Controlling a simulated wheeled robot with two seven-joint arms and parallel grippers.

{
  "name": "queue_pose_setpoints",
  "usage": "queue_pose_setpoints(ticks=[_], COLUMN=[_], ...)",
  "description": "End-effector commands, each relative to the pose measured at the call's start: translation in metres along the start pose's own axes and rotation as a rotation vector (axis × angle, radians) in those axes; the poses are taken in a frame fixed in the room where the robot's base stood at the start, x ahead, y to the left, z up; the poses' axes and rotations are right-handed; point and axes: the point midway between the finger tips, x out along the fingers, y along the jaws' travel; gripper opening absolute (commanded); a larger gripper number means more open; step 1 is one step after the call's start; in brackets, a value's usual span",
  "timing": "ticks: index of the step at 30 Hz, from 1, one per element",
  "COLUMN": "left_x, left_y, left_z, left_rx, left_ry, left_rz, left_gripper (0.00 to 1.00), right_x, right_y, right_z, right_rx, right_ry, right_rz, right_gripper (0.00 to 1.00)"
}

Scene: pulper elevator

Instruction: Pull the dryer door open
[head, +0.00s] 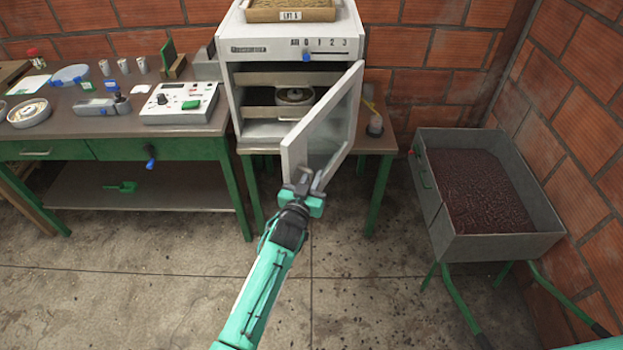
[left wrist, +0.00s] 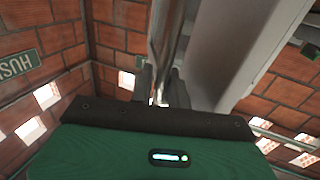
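The white dryer (head: 236,105) stands on a small table. Its door (head: 325,122), a white frame with a glass pane, stands well open, swung out toward me from its right side. My left gripper (head: 303,181) is at the lower free edge of the door. In the left wrist view, the gripper's two fingers (left wrist: 160,90) sit on either side of the metal door handle (left wrist: 166,40) and look closed on it. The pale door edge (left wrist: 225,50) rises beside the handle there. My right gripper does not show.
Inside the dryer are shelves and a round dish (head: 294,96); a tray (head: 290,12) rests on top. A green workbench (head: 110,148) with instruments stands left. A metal cart (head: 490,245) of dark beans stands right. Floor in front is clear.

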Motion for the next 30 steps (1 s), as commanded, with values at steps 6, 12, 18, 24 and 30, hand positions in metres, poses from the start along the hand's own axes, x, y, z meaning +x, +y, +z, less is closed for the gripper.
queue_pose_setpoints(ticks=[6, 12, 18, 24, 30], left_x=[-0.002, -0.019, -0.055, -0.095, -0.125], left_y=[0.0, -0.001, 0.0, 0.0, 0.001], left_z=[0.002, 0.004, 0.005, 0.005, 0.003], left_rx=[0.0, 0.0, 0.001, -0.001, 0.001], left_ry=[-0.003, -0.004, -0.004, -0.004, -0.003], left_rz=[0.0, -0.001, 0.0, 0.0, 0.0], left_gripper=[0.17, 0.17, 0.17, 0.17, 0.17], right_x=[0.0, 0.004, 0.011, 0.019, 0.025], right_y=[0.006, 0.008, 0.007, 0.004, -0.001], right_z=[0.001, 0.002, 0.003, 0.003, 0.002], right_rx=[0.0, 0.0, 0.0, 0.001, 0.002], right_ry=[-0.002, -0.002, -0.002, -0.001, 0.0], right_rz=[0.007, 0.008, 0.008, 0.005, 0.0], right_gripper=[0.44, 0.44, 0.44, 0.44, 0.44])
